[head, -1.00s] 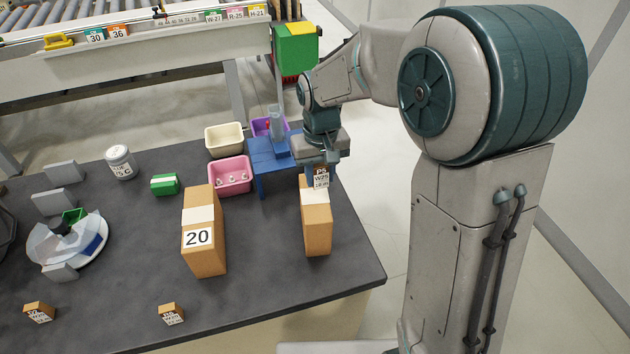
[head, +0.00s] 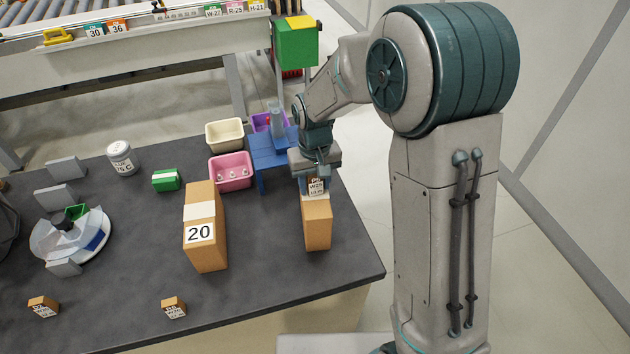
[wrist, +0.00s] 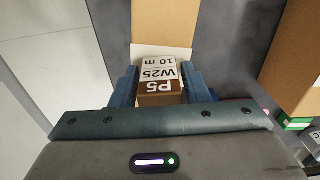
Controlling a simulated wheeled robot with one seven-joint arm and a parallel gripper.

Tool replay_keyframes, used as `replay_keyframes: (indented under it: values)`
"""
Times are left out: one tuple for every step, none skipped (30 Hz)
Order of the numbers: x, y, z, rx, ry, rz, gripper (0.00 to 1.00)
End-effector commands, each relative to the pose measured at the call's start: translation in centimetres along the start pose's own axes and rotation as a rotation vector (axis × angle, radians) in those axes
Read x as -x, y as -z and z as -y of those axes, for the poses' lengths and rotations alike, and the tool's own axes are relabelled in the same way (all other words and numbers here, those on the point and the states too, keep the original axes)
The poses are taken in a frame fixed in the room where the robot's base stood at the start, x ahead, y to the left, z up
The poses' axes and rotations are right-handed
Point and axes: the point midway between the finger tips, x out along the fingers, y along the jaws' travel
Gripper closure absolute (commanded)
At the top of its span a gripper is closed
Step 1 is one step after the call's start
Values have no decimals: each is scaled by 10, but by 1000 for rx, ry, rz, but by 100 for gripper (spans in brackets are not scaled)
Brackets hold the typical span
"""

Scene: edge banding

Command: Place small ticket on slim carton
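The small ticket is a little brown block with a white label reading P5, W25 (head: 316,187). It also shows in the wrist view (wrist: 160,80). My gripper (head: 314,178) points down with its blue fingers on both sides of the ticket, shut on it; it fills the middle of the wrist view (wrist: 160,92). The slim carton (head: 317,225) is a tall brown box with a white band on top, standing at the table's right end. The ticket is over the carton's top, at its far part in the head view. I cannot tell whether they touch.
A larger carton marked 20 (head: 205,235) stands to the left. A blue stand (head: 262,150), a pink bin (head: 231,172) and a cream bin (head: 224,134) are behind. Two small labelled blocks (head: 174,308) (head: 43,306) lie near the front edge. The table (head: 270,275) is clear between the cartons' fronts and its edge.

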Motion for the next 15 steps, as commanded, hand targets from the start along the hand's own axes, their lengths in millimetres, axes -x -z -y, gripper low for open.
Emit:
replay_keyframes:
  values:
    - [0,0,0,0,0,0,46]
    - [0,0,0,0,0,0,46]
    - [0,0,0,0,0,0,46]
    - [0,0,0,0,0,0,46]
    - [0,0,0,0,0,0,46]
    - [0,0,0,0,0,0,46]
    - [1,0,0,0,0,0,46]
    - [1,0,0,0,0,0,46]
    - [1,0,0,0,0,0,46]
    - [2,0,0,0,0,0,46]
    - [3,0,0,0,0,0,46]
    - [6,0,0,0,0,0,46]
    - [8,0,0,0,0,-2,46]
    - [11,1,0,0,0,-3,46]
    - [17,1,0,0,0,-5,46]
